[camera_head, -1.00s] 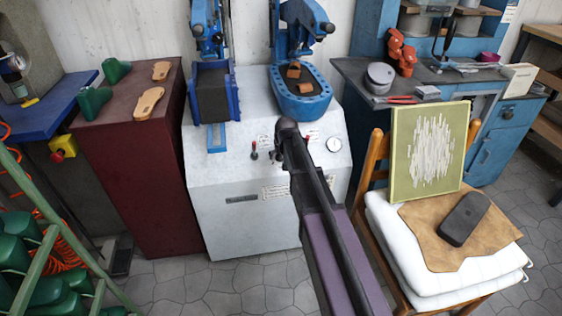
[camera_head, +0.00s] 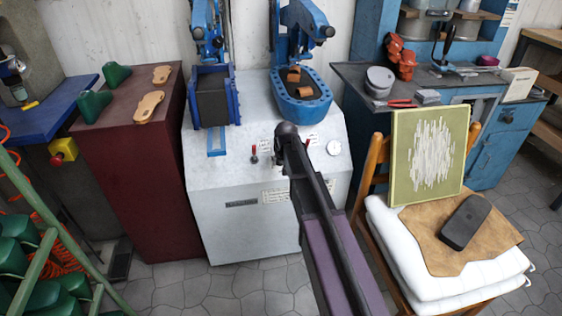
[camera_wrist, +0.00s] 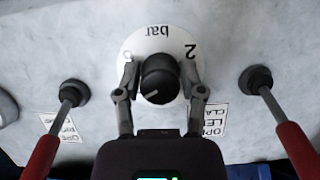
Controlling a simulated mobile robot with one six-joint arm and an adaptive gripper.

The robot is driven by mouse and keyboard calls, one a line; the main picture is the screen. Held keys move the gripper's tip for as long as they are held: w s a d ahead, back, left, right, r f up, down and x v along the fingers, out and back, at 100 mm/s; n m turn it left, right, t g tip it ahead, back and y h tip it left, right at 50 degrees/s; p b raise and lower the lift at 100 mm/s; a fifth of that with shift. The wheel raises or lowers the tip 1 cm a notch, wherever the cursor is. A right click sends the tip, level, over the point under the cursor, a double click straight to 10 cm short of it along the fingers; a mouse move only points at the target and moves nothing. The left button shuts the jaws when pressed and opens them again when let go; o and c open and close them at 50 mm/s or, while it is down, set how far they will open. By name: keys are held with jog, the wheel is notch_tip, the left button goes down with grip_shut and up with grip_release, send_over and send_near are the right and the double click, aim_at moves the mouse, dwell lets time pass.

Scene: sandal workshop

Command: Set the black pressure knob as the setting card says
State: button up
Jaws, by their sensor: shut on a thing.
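The black pressure knob (camera_wrist: 160,79) shows in the wrist view, on a round white dial plate (camera_wrist: 143,40) marked "bar" and "2", which read upside down. A short pale line on the knob face lies near its lower edge, slanting to the lower left. My gripper (camera_wrist: 160,76) has one finger at each side of the knob and is shut on it. In the head view my arm covers the knob. I cannot make out a readable setting card in either view.
Red-handled levers (camera_wrist: 40,155) (camera_wrist: 298,145) stand on both sides of the knob, outside my fingers. A chair with a white cushion (camera_head: 415,268) stands at the right.

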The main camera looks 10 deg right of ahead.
dwell(0.3)
jog(key=o, duration=1.2)
jog(key=shift+f, duration=0.1)
jog(key=shift+c, duration=0.2)
jog(key=shift+r, duration=0.2)
jog(key=p+v, duration=1.3)
jog(key=v, duration=0.1)
jog(key=s+f+g+b, duration=0.4)
jog(key=s+f+b, duration=1.8)
jog(key=s+f, duration=0.1)
jog(key=shift+f+g, duration=0.3)
jog(key=shift+f, duration=0.05)
